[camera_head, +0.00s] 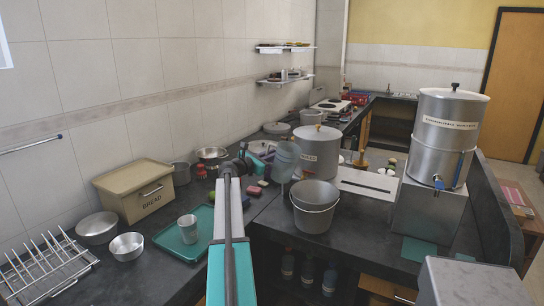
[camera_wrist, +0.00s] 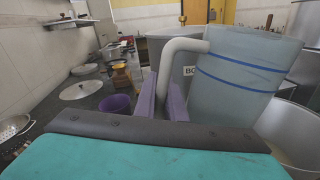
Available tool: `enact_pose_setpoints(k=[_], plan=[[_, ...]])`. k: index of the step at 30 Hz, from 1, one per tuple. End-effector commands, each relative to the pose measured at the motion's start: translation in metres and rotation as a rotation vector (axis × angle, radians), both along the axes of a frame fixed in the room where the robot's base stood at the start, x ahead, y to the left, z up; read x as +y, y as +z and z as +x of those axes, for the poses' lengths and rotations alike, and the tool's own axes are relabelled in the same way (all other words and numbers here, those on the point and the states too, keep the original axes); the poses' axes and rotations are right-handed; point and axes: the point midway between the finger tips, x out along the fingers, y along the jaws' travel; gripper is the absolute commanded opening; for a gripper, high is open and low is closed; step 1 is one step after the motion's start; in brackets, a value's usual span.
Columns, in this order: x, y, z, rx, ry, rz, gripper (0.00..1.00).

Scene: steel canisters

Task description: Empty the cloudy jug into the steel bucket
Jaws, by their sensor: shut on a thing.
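The cloudy jug (camera_wrist: 240,80) is a pale, translucent vessel with blue bands and a grey handle, leaning slightly in the wrist view. In the head view the jug (camera_head: 285,161) is held up just behind and left of the steel bucket's rim. My gripper (camera_wrist: 163,98) has its purple fingers shut on the jug's handle. The steel bucket (camera_head: 314,215) stands upright on the dark counter; part of its rim and inner wall (camera_wrist: 294,128) shows at the right of the wrist view. I cannot tell how full the jug is.
A large lidded steel pot (camera_head: 317,155) stands behind the bucket. A tall steel urn with a blue tap (camera_head: 447,140) is at the right. A teal tray with a cup (camera_head: 188,232) and a bread bin (camera_head: 133,190) are at the left. A purple bowl (camera_wrist: 115,105) stands left of my fingers.

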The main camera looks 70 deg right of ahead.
Motion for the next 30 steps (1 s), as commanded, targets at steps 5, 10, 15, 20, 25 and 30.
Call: enact_pose_setpoints(k=[5,10,15,20,25,30], plan=[[0.000,0.004,0.000,-0.001,0.000,-0.001,0.00],[0.000,0.015,0.000,-0.001,0.000,-0.001,0.00],[0.000,0.026,0.000,-0.001,0.000,-0.002,0.00],[0.000,0.031,0.000,-0.001,0.000,0.000,0.00],[0.000,0.031,0.000,-0.001,0.000,0.000,0.00],[0.000,0.031,0.000,-0.001,0.000,0.000,0.00]])
